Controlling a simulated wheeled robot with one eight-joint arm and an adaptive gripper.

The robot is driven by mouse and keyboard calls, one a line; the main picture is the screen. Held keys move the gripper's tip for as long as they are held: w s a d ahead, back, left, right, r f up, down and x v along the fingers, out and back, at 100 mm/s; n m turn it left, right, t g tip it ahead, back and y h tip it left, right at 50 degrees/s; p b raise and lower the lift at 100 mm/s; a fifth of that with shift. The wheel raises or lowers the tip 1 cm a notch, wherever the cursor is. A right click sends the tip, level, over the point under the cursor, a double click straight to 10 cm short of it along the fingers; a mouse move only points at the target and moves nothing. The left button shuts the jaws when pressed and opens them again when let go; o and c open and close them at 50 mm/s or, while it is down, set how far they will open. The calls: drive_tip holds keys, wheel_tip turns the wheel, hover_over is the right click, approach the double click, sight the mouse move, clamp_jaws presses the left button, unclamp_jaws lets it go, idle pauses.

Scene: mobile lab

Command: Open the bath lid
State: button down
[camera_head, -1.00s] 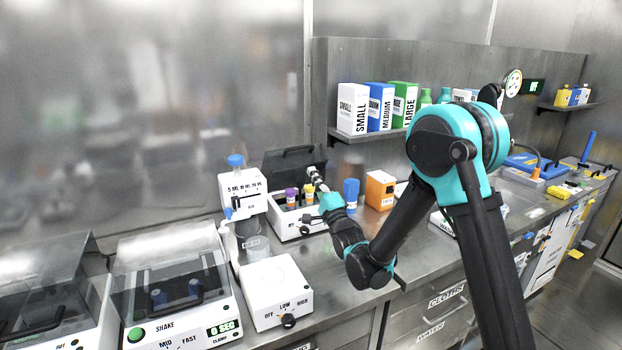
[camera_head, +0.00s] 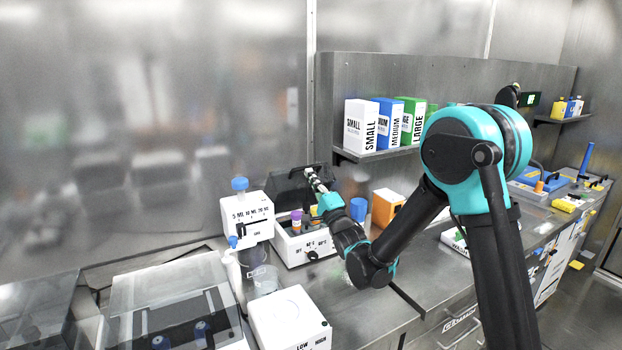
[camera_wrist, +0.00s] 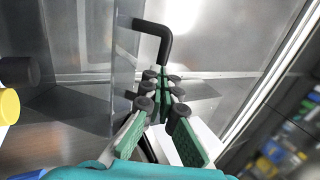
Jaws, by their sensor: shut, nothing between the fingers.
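The bath is a white box (camera_head: 290,250) with a dial on its front, mid-counter in the head view. Its dark see-through lid (camera_head: 283,187) stands raised at the back, tilted up from the box. Tubes with purple and orange caps stand in the bath. My gripper (camera_head: 318,180) is by the lid's upper right part. In the wrist view, the lid panel (camera_wrist: 82,60) is at left and its black handle (camera_wrist: 165,35) sticks out just ahead of my gripper (camera_wrist: 163,78). The fingers are shut, with nothing between them. Whether they touch the handle is unclear.
A white dispenser (camera_head: 247,215) with a blue cap stands left of the bath. A shaker with a clear lid (camera_head: 170,300) is at front left. Boxes fill the shelf (camera_head: 375,153) above.

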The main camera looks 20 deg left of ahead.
drive_tip(key=shift+r, duration=0.1)
drive_tip(key=w+a+r, duration=0.1)
drive_tip(key=w+a, duration=0.1)
drive_tip(key=w+a+r+g+h, duration=0.1)
drive_tip(key=w+a, duration=0.1)
drive_tip(key=w+a+r+h, duration=0.1)
drive_tip(key=w+a, duration=0.1)
drive_tip(key=a, duration=0.1)
drive_tip(key=shift+r+g, duration=0.3)
drive_tip(key=shift+r, duration=0.05)
drive_tip(key=shift+w+a+r, duration=0.1)
drive_tip(key=shift+w+a, duration=0.35)
drive_tip(key=shift+a, duration=0.05)
